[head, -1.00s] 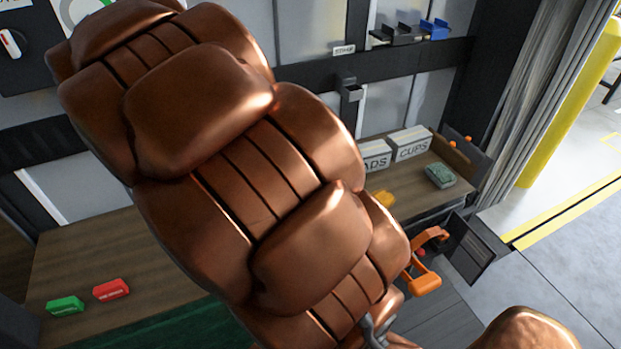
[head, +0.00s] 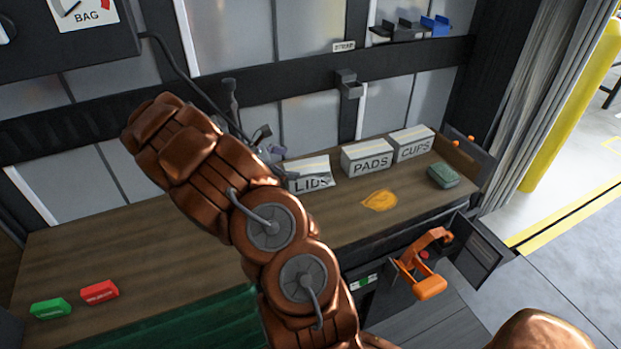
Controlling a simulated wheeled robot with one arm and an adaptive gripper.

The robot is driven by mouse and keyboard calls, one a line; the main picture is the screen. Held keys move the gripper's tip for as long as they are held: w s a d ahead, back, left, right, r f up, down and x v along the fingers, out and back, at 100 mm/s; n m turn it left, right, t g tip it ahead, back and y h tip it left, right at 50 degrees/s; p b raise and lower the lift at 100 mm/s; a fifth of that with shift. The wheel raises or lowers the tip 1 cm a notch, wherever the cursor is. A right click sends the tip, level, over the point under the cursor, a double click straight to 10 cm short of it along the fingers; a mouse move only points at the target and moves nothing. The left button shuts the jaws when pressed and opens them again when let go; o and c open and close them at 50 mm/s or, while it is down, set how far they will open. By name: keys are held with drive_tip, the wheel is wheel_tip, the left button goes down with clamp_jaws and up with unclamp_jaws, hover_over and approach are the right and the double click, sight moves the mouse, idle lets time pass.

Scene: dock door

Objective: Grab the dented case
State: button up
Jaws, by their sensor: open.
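Three white lettered cartons stand in a row at the back of the wooden bench: LIDS (head: 309,180), PADS (head: 368,161) and CUPS (head: 413,147). The LIDS carton looks uneven, with a dark crease or mark at its right end, so it may be the dented case; I cannot be sure at this size. My copper arm rises in front of the bench, left of the LIDS carton, and hides part of the bench. I cannot make out my gripper in this view.
The bench (head: 110,240) holds a green block (head: 50,308), a red block (head: 99,292), a yellow patch (head: 379,200) and a dark green pack (head: 442,176). An orange handle (head: 427,277) sticks out at the front right. A dark hose (head: 187,72) hangs behind my arm.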

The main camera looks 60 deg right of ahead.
sight(309, 166)
drive_tip(key=shift+w+d+f+n, duration=0.25)
drive_tip(key=shift+d+f, duration=0.15)
drive_tip(key=shift+f, duration=0.2)
drive_tip(key=shift+w+d+f+n, duration=0.25)
drive_tip(key=shift+d+f, duration=0.15)
drive_tip(key=shift+f, duration=0.2)
drive_tip(key=shift+x, duration=1.35)
drive_tip(key=shift+w+d+p+x, duration=0.15)
drive_tip(key=shift+p+x, duration=0.2)
drive_tip(key=shift+x, duration=0.9)
drive_tip(key=shift+w+d+p+x, duration=0.15)
drive_tip(key=shift+p+x, duration=0.15)
drive_tip(key=shift+x, duration=0.95)
drive_tip(key=shift+r, duration=0.2)
drive_tip(key=shift+c, duration=0.4)
drive_tip(key=c, duration=1.7)
drive_tip(key=shift+c, duration=0.2)
